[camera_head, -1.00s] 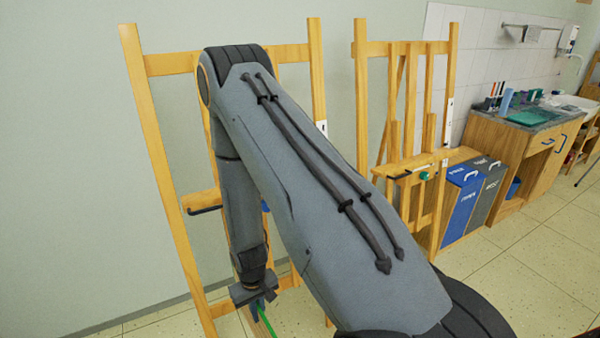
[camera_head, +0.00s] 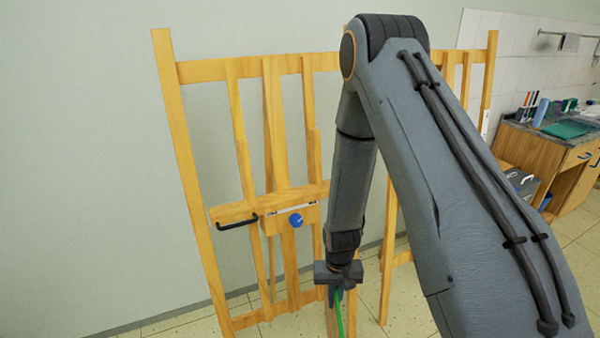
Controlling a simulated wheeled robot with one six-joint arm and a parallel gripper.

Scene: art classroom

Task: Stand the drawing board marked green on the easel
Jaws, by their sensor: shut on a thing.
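My gripper (camera_head: 338,287) points down at the bottom centre, shut on the drawing board. Only a narrow part of the board shows below the jaws, with a bright green strip (camera_head: 340,318); the rest is cut off by the frame's lower edge or hidden. The nearer wooden easel (camera_head: 180,150) stands left of and behind the gripper. Its ledge (camera_head: 232,212) has a black handle and a blue knob (camera_head: 296,220), and no board stands on it. My arm hides its right side.
A second easel (camera_head: 491,85) is mostly hidden behind my arm. At the right are a wooden cabinet (camera_head: 545,158) with art supplies on top and grey bins (camera_head: 522,182).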

